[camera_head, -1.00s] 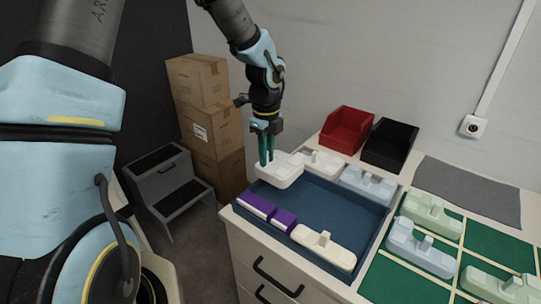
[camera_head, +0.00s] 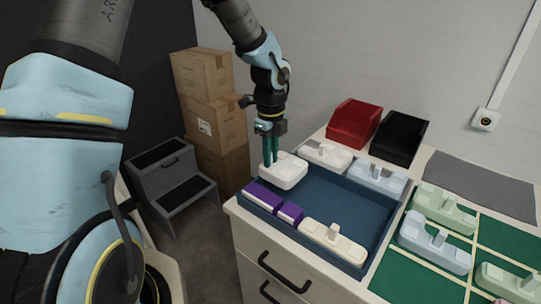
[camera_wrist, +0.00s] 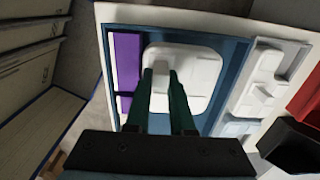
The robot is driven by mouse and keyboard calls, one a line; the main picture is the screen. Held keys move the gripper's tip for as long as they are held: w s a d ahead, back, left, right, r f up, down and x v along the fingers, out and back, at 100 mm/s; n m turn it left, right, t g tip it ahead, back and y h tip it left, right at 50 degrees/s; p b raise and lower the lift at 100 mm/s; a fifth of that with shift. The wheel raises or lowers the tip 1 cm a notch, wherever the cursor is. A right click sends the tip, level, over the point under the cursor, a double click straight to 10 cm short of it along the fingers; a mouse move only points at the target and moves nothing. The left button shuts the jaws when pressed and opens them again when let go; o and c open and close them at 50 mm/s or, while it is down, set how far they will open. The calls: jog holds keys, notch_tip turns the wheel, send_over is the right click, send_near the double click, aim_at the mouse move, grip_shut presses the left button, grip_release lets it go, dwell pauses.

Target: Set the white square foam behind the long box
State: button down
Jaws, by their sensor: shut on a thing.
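The white square foam (camera_head: 284,172) is a rounded white block at the back left corner of the blue tray (camera_head: 357,255). My gripper (camera_head: 271,160) points down, shut on the foam's raised part. The gripper also shows in the wrist view (camera_wrist: 162,78), where the foam (camera_wrist: 192,65) lies inside the tray outline beside the purple boxes. The long box (camera_head: 262,196) is purple and white and lies along the tray's left side, in front of the foam. I cannot tell whether the foam touches the tray floor.
A shorter purple box (camera_head: 290,213) sits in line with the long box. A cream foam (camera_head: 333,241) lies at the tray's front, a white foam (camera_head: 326,155) and a pale blue foam (camera_head: 377,177) at its back and right. The tray's middle is clear. Red and black bins (camera_head: 354,123) stand behind.

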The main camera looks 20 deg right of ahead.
aim_at(271, 173)
jog(key=shift+f, duration=0.15)
jog(key=shift+f+b, duration=1.7)
jog(key=shift+f, duration=1.3)
jog(key=c, duration=0.7)
grip_release()
jog(key=shift+r, duration=0.1)
notch_tip(271, 173, up, 11)
jog(key=shift+f+b, duration=0.1)
jog(key=shift+b, duration=0.3)
